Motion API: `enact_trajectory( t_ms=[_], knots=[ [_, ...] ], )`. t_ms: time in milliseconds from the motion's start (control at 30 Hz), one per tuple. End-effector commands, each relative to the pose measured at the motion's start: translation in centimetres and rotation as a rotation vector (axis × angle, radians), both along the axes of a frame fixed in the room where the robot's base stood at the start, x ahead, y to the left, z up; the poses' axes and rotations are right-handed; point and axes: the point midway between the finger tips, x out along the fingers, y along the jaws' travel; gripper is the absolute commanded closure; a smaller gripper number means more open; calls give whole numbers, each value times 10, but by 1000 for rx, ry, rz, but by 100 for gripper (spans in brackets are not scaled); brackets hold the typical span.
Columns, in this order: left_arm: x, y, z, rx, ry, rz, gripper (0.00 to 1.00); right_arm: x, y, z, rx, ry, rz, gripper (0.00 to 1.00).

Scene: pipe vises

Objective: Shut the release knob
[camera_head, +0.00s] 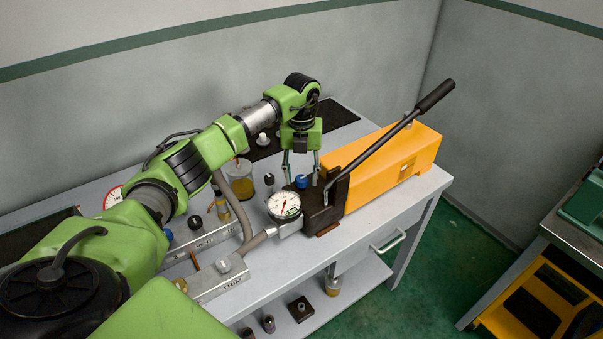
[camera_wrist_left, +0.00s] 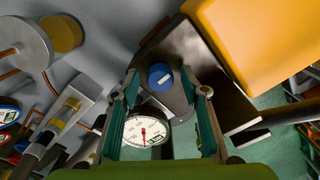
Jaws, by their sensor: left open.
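The release knob (camera_head: 301,181) is a small blue cap on the black block (camera_head: 322,204) at the front of the yellow hand pump (camera_head: 385,165). In the left wrist view the blue knob (camera_wrist_left: 160,76) carries a pale bar mark and lies between the fingertips. My left gripper (camera_head: 301,172) points down over the knob, with its two fingers apart on either side of it. It also shows in the left wrist view (camera_wrist_left: 161,88), open, with gaps between the fingers and the knob. My right gripper is not in view.
A white dial gauge (camera_head: 283,205) stands just in front of the knob. The pump's long black lever (camera_head: 390,133) slants up to the right. A jar of amber liquid (camera_head: 240,182) and the VENT (camera_head: 200,238) and TRIM (camera_head: 222,278) blocks are to the left.

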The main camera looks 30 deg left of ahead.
Motion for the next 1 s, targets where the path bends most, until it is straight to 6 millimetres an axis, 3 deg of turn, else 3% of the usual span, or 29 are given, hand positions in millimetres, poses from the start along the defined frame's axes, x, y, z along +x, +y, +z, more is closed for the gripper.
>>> enact_trajectory(
  t_ms=[167,300,333,733,1000],
  knots=[
    [0,0,0,0,0,0,59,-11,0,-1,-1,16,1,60],
    [0,0,0,0,0,-1,93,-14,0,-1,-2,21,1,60],
    [0,0,0,0,0,-1,97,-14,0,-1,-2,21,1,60],
    [0,0,-1,2,1,-46,97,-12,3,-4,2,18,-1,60],
    [0,0,-1,1,0,-218,97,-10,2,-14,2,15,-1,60]
  ],
)
